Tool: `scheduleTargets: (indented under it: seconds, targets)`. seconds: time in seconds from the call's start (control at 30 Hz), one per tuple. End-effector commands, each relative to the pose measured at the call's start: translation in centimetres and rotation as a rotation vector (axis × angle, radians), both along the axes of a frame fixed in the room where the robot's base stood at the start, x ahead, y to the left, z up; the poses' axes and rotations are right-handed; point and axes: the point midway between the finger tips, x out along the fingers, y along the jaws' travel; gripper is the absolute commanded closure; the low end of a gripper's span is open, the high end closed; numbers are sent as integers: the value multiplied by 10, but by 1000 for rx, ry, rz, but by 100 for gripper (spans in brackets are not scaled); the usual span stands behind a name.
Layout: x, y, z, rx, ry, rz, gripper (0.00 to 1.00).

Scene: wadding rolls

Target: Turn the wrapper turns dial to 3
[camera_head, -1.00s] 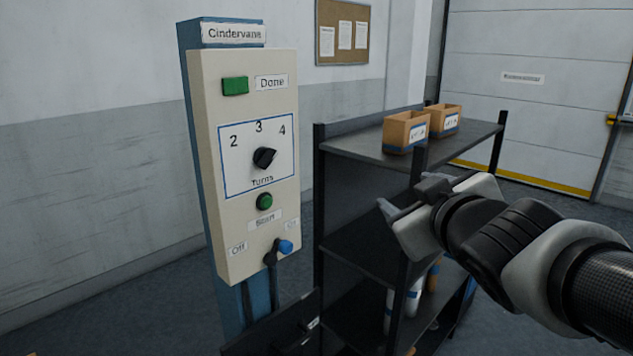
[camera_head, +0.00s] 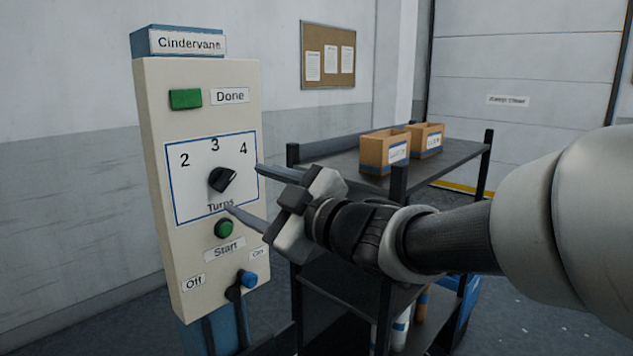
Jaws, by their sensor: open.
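The turns dial (camera_head: 222,179) is a black knob on a cream control panel (camera_head: 160,260), inside a blue-outlined square marked 2, 3 and 4 with "Turns" below. Its pointer end leans up and right, toward the 4. My gripper (camera_head: 243,188) is open and empty. Its two fingers point left toward the panel, one above and one below the dial's height, just right of the dial. I cannot tell whether the fingertips touch the panel, but the dial is not between them.
Below the dial are a green Start button (camera_head: 223,229) and an Off/On lever with a blue knob (camera_head: 249,279). A green Done light (camera_head: 185,99) is above. A dark shelf (camera_head: 350,158) with cardboard boxes (camera_head: 385,152) stands close behind my gripper.

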Motion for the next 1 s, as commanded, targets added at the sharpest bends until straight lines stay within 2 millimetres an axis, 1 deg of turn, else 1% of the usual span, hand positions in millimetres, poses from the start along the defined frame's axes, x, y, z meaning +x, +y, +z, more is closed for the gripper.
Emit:
scheduleTargets:
  seconds: [0.03,0.1,0.2,0.33,0.5,0.77,0.8,0.87,1.0]
  targets:
    - [7,9,-1,1,3,3,44]
    - [17,21,-1,0,2,3,44]
    - [29,34,-1,1,2,2,44]
    - [40,48,0,1,1,1,44]
    - [47,56,0,0,1,-1,44]
    - [48,57,0,0,0,-1,44]
    - [48,57,0,0,0,-1,45]
    - [48,57,0,0,0,-1,56]
    - [48,56,0,0,0,-1,79]
